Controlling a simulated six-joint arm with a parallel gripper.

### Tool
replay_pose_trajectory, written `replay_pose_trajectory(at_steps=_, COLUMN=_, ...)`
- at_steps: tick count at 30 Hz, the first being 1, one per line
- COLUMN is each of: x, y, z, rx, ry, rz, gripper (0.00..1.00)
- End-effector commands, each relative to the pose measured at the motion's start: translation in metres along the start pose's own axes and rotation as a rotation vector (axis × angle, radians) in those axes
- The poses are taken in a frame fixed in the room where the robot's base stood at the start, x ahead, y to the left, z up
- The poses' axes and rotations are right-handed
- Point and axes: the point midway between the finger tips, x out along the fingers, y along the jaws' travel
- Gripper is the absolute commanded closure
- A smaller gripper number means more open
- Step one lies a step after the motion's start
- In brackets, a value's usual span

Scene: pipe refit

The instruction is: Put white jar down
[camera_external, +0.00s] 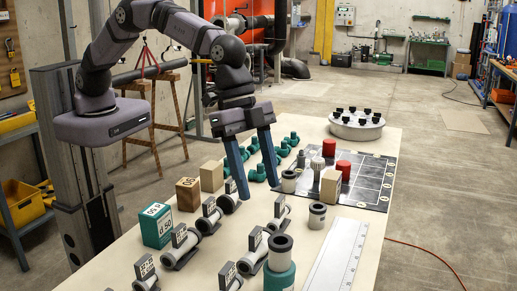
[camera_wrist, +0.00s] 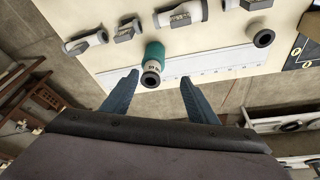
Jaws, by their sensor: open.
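No jar is plainly marked as the white one. A small pale grey-white cylinder with a dark opening (camera_external: 317,216) stands upright on the table near the ruler, and a similar one (camera_external: 288,182) stands farther back. A teal holder (camera_external: 280,278) with a grey, dark-mouthed cylinder (camera_external: 280,246) in its top stands near the front. My gripper (camera_external: 258,191) points down with its fingers apart and nothing between them. In the wrist view, the teal holder (camera_wrist: 154,51) shows beyond the open fingertips of my gripper (camera_wrist: 158,81); their height above the table is unclear.
Several pipe pieces with black tags (camera_external: 254,249) lie on the table's front left. A white ruler (camera_external: 336,257) lies along the right edge. A dark marked mat (camera_external: 370,187) holds red cylinders and a wooden block. A round white rack (camera_external: 357,126) stands at the back.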

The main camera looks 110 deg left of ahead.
Motion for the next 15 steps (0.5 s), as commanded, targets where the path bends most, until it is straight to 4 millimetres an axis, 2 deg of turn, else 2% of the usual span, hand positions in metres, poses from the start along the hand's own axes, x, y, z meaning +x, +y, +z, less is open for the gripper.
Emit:
replay_pose_trajectory(at_steps=1, x=-0.011, y=-0.006, z=0.015, rx=-0.024, ry=-0.017, rz=-0.006, gripper=0.47)
replay_pose_trajectory(at_steps=5, x=-0.035, y=-0.017, z=0.062, rx=-0.087, ry=-0.066, rz=-0.021, gripper=0.47)
replay_pose_trajectory(at_steps=8, x=-0.053, y=-0.021, z=0.106, rx=-0.140, ry=-0.108, rz=-0.031, gripper=0.47)
replay_pose_trajectory(at_steps=15, x=-0.089, y=-0.018, z=0.225, rx=-0.262, ry=-0.208, rz=-0.056, gripper=0.47)
